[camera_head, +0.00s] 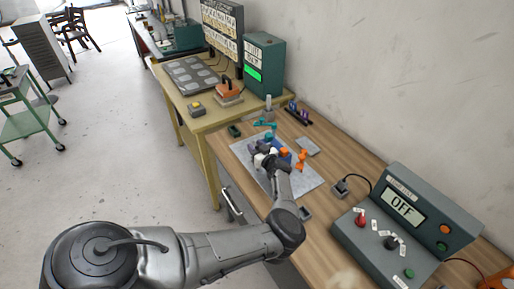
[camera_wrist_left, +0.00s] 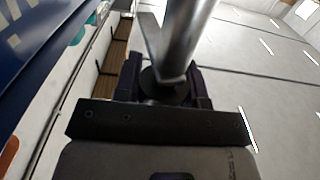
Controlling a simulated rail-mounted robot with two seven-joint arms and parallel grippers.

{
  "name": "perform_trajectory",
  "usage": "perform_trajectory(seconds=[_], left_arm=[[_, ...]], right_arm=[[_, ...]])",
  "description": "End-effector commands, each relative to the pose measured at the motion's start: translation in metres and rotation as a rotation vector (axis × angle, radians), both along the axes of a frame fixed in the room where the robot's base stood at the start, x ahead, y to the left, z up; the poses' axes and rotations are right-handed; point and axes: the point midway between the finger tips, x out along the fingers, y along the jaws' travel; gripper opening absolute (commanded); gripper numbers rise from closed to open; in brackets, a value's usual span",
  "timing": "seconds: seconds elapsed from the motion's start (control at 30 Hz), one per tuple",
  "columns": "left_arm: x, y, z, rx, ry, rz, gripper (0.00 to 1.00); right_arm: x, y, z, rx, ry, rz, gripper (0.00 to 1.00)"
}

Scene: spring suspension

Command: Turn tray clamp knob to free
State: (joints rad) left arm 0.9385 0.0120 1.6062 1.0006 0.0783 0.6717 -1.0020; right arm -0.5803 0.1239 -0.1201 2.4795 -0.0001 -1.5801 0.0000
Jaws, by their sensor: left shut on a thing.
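My left arm reaches over the wooden bench (camera_head: 350,165) from the left. My left gripper (camera_head: 262,158) is small and partly hidden by its own wrist in the head view. In the left wrist view the left gripper (camera_wrist_left: 163,84) is shut on a dark round part (camera_wrist_left: 160,82), which looks like the clamp knob. A shiny metal rod (camera_wrist_left: 185,40) rises beside it. The tray cannot be made out clearly. My right gripper is not in view.
A pale grey mat (camera_head: 308,182) lies under the work area. A control box (camera_head: 405,215) reading OFF, with red and black knobs, stands at the right. Teal parts (camera_head: 265,125) stand behind the gripper. A yellow table (camera_head: 180,112) adjoins the bench at the back.

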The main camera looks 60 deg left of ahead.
Motion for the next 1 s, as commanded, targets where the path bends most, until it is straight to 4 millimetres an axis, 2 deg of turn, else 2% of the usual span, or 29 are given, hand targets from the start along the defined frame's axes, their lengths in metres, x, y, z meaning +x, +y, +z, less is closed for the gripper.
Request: perform_trajectory(seconds=[0.03, 0.07, 0.3, 0.67, 0.77, 1.0], left_arm=[[0.000, 0.001, 0.004, 0.007, -0.002, 0.004, 0.00], [0.000, 0.001, 0.005, 0.008, -0.002, 0.004, 0.38], [0.000, 0.001, 0.003, 0.004, -0.001, 0.002, 0.61], [0.001, -0.006, 0.001, 0.002, -0.001, 0.000, 0.63], [0.003, -0.018, 0.001, 0.001, -0.001, -0.001, 0.63], [0.010, -0.065, 0.001, 0.002, 0.000, -0.002, 0.63]], right_arm=[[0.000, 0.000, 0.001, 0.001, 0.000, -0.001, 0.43], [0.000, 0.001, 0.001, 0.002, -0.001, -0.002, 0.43], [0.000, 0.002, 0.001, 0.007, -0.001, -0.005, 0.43], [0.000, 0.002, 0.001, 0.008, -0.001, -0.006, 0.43], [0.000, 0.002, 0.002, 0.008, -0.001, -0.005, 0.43], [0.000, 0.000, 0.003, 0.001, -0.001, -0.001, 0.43]])
